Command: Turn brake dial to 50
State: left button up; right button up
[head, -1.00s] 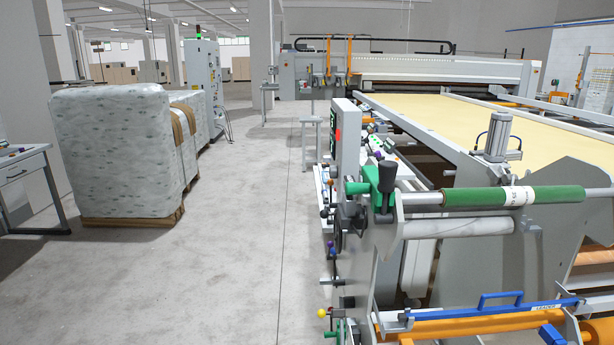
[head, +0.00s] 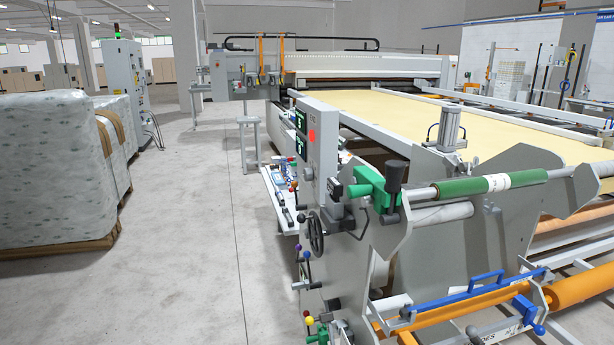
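No dial with a readable scale can be made out, so I cannot tell which part is the brake dial. On the near end of the quilting machine a grey control box (head: 318,149) carries green-lit displays and a red spot. Below it is a dark handwheel (head: 316,234). A green unit (head: 367,184) with a black upright handle (head: 393,183) sits at the end of the green-wrapped roller (head: 465,189). Small coloured knobs, including a yellow one (head: 309,321), line the frame's left side. Neither of my grippers is in view.
Wrapped pallets (head: 52,166) stand at the left. A clear strip of concrete floor (head: 190,240) runs between them and the machine. Orange rollers (head: 425,312) and a blue handle bar (head: 486,282) stick out at the lower right. A grey cabinet (head: 124,79) stands farther back.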

aim_at(308, 175)
jog(key=i+z, duration=0.1)
jog(key=z, duration=1.35)
jog(key=j+z, duration=0.85)
jog(key=j, duration=0.15)
jog(key=j+z, duration=0.45)
jog(key=k+j+z, duration=0.2)
jog(key=j+z, duration=0.25)
